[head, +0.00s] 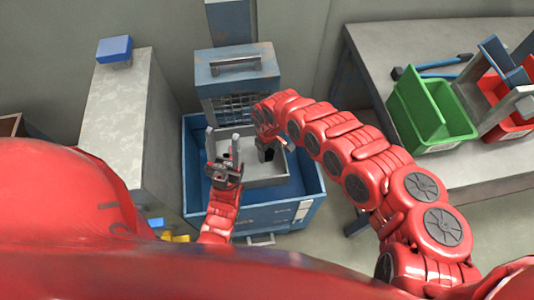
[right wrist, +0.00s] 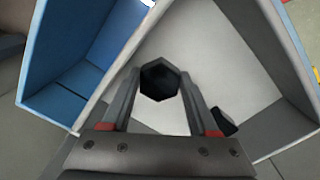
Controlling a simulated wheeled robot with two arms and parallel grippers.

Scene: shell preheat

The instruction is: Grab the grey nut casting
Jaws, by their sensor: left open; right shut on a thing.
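The nut casting (right wrist: 160,82) is a dark grey, hexagonal piece in the right wrist view, between the two fingers of my right gripper (right wrist: 160,85). My right gripper is shut on it, over the pale grey inner tray (right wrist: 240,50). In the head view this gripper (head: 272,146) reaches down into the grey tray (head: 280,170) and mostly hides the casting. A second small dark piece (right wrist: 225,121) lies in the tray, right of the fingers. My left gripper (head: 222,143) is open and empty, fingers pointing up, at the tray's left side.
The grey tray sits inside a blue bin (head: 265,216). A blue-grey box with a handle (head: 237,72) stands behind it. A grey cabinet (head: 115,115) with a blue block (head: 114,49) is at left. A bench (head: 375,45) at right holds a green bin (head: 425,115) and a red bin (head: 508,125).

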